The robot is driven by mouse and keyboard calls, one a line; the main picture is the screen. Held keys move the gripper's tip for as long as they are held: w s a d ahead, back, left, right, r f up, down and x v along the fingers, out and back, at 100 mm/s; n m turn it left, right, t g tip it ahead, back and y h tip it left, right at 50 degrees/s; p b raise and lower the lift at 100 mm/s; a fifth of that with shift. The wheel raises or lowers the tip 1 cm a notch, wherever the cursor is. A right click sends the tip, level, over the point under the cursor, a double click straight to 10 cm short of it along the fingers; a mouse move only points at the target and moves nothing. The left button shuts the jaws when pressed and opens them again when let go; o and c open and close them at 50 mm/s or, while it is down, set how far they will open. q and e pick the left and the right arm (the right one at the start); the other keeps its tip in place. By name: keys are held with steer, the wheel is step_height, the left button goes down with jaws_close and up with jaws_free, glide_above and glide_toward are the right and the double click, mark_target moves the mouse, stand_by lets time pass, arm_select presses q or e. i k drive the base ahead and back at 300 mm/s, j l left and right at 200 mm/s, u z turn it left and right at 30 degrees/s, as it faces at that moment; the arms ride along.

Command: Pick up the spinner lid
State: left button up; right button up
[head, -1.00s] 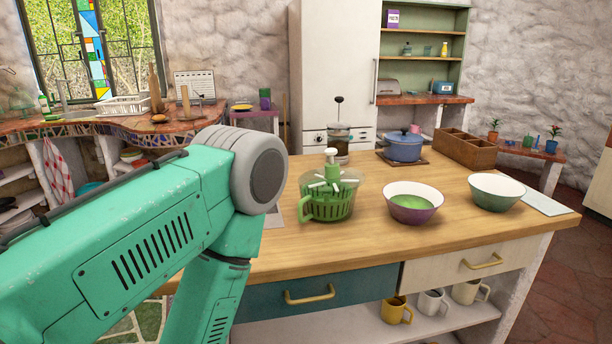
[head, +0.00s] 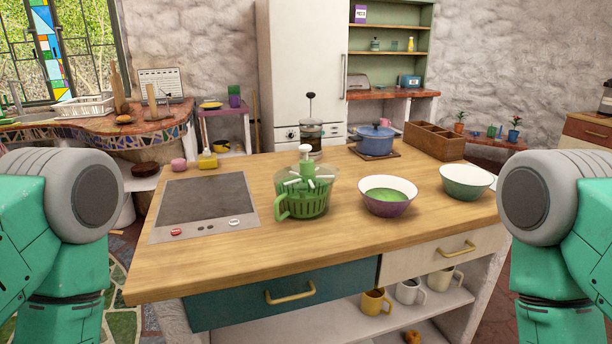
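The salad spinner (head: 304,192) stands upright on the wooden counter, just right of the cooktop. It has a green slotted basket with a side handle. Its clear lid (head: 290,180) sits on top, with a green centre post and a white knob. My two teal arms show at the left and right edges of the head view, bent downward. Both grippers are out of view, and neither arm touches the spinner.
A purple bowl with green contents (head: 388,203), a green-white bowl (head: 467,185), a blue pot (head: 375,140), a French press (head: 310,132) and a wooden crate (head: 434,142) stand nearby. The cooktop (head: 203,200) is bare. The counter front is clear.

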mark_target(306, 175)
steer(key=i+l, duration=0.5)
steer(key=l, duration=0.2)
steer(key=i+l+u, duration=0.1)
steer(key=i+l, duration=0.15)
steer(key=l, duration=0.15)
steer(key=i+l, duration=0.2)
steer(key=l, duration=0.15)
steer(key=i+l, duration=0.25)
steer(key=l, duration=0.15)
